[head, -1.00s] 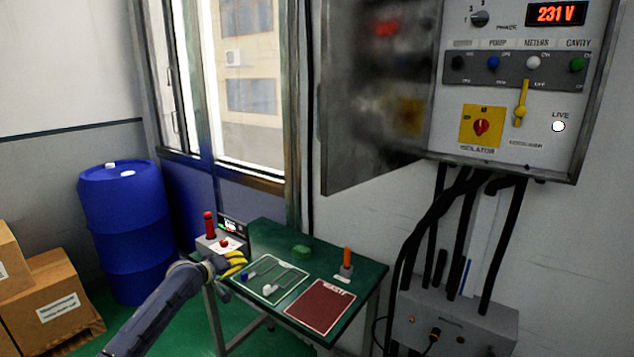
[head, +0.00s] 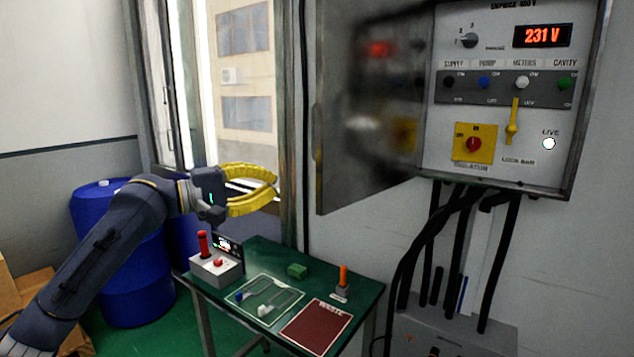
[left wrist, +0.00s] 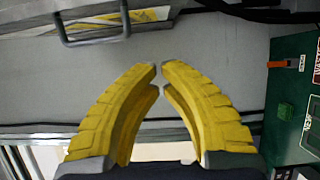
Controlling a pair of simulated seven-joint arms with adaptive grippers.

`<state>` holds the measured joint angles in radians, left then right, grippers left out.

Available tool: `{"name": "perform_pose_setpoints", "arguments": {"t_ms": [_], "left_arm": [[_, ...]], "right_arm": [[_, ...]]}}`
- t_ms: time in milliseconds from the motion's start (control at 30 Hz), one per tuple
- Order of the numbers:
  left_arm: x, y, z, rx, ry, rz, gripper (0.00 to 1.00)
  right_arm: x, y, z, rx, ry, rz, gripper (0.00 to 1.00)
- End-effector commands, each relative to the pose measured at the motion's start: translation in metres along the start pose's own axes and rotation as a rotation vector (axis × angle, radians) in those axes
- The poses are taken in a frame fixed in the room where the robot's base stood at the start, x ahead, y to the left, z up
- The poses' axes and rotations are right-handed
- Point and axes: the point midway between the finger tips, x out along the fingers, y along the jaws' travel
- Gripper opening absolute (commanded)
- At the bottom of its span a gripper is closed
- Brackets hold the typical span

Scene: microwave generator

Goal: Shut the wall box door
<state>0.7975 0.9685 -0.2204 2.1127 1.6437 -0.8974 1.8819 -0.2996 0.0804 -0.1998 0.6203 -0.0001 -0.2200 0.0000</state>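The wall box (head: 590,110) hangs on the wall at the upper right in the head view. Its door (head: 345,150) stands wide open to the left, its inner face toward me. My left gripper (head: 276,186) is in front of the window, left of the door's free edge and apart from it. In the left wrist view its yellow fingers (left wrist: 160,70) bow together with tips nearly meeting and nothing between them. A dark bar handle (left wrist: 95,40) beside a yellow label shows on a grey surface there, apparently the door's outer face. My right gripper is out of view.
A green table (head: 365,300) below holds a red-topped grey box (head: 215,268), a green block (head: 297,270), an orange-handled item (head: 343,280) and a dark red mat (head: 315,328). Black cables (head: 425,235) hang under the wall box. A blue barrel (head: 135,290) stands at the left.

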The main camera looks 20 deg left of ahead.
Motion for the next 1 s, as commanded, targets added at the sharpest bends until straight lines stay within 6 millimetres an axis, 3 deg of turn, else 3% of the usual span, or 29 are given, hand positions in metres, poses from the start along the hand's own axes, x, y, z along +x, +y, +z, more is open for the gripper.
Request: {"name": "perform_pose_setpoints", "arguments": {"t_ms": [700,1000], "left_arm": [[0.094,0.0,0.0,0.0,-0.001,0.001,0.0],[0.099,-0.001,0.032,0.001,-0.001,0.0,0.0]], "right_arm": [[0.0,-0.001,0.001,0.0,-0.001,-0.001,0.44],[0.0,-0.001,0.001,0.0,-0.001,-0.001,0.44]]}}
